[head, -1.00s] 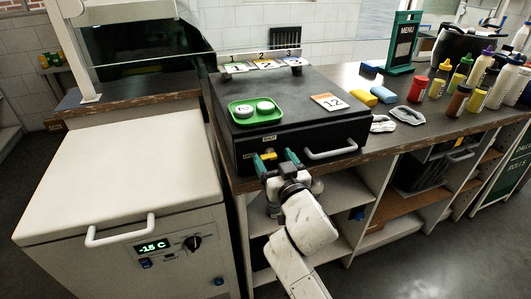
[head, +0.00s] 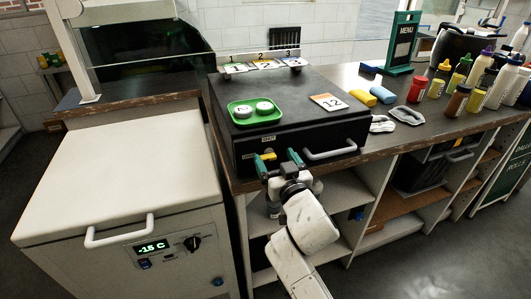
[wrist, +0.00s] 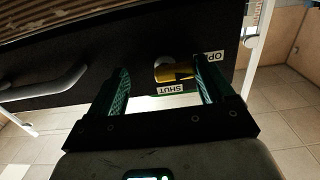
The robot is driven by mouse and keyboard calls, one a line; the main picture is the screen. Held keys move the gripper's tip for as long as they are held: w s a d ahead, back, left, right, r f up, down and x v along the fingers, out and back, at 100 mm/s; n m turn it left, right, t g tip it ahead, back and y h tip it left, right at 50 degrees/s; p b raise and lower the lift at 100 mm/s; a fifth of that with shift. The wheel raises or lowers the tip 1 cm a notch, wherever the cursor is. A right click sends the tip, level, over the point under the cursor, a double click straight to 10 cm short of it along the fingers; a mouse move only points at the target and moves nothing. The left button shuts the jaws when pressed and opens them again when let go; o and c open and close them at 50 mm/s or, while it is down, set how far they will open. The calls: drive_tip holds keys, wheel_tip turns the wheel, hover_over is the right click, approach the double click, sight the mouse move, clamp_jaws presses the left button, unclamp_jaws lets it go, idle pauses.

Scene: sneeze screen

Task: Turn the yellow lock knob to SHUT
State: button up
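The yellow lock knob (head: 268,157) is on the front of the black box (head: 330,136) on the counter. In the wrist view the knob (wrist: 176,73) lies roughly sideways, its bar pointing towards the partly hidden OP... label (wrist: 214,57). The SHUT label (wrist: 170,89) sits beside it, upside down in that view and above the knob in the head view. My gripper (head: 278,163) is open at the knob. Its green fingers stand either side, the knob nearer the finger by the OP... label. I cannot tell whether that finger touches it.
A white bar handle (head: 331,153) sticks out to the right of the knob. A green tray (head: 238,122) with two round white things and a 12 card (head: 329,102) lie on the box. A white freezer (head: 120,180) stands at left. Open shelves are below the counter.

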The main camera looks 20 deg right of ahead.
drive_tip(key=shift+o, duration=0.7)
drive_tip(key=shift+a, duration=0.15)
drive_tip(key=shift+a, duration=0.35)
drive_tip(key=shift+c, duration=0.4)
